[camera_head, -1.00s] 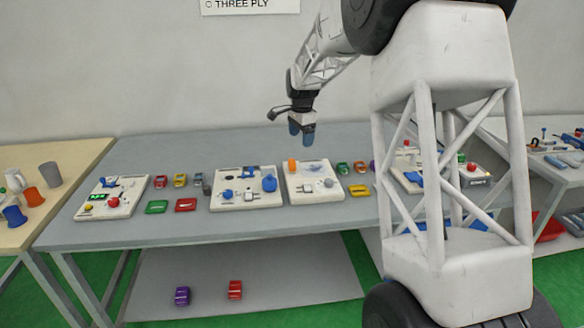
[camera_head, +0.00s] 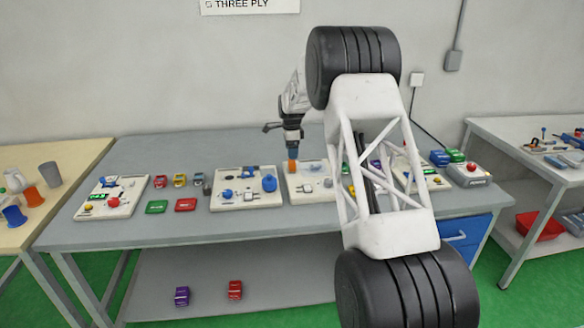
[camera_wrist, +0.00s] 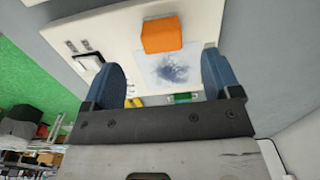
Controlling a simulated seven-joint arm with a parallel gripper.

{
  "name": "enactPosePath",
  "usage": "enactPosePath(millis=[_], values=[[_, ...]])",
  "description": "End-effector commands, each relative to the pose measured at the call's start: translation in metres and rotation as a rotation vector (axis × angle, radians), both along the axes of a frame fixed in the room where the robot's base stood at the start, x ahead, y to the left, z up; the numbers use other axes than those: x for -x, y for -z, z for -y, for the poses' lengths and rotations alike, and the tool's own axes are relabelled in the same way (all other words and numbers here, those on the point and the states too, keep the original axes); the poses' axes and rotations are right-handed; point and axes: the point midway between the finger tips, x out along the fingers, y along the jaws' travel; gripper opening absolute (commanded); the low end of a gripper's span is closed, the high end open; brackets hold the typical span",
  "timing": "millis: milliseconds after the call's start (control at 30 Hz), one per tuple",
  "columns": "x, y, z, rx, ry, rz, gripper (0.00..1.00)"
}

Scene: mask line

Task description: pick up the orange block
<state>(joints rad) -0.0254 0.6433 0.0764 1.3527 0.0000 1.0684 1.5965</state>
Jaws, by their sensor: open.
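The orange block (camera_head: 292,168) stands on the white board (camera_head: 300,197) right of the middle of the grey table. My gripper (camera_head: 292,153) points down just above the block, its blue fingers partly merging with it in the head view. In the wrist view, the orange block (camera_wrist: 162,35) sits on the white board (camera_wrist: 110,30), beyond the fingertips and between their lines. My gripper (camera_wrist: 160,65) is open there, with a blue finger at each side and nothing between them. The block appears apart from both fingers.
Green and red blocks (camera_head: 186,204) lie near the front edge. My arm covers part of the table's right side. A pale printed patch (camera_wrist: 175,70) lies on the board near the block.

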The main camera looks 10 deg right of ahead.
Motion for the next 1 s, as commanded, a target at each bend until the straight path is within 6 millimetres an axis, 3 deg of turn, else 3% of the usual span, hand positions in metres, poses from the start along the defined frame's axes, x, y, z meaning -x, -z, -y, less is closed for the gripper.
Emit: enactPosePath(millis=[367, 700, 1000], values=[[0.000, 0.003, 0.000, 0.000, 0.000, -0.001, 0.83], [0.000, 0.026, 0.000, 0.000, 0.000, -0.002, 0.83], [0.000, 0.027, 0.000, 0.000, 0.000, -0.001, 0.83]])
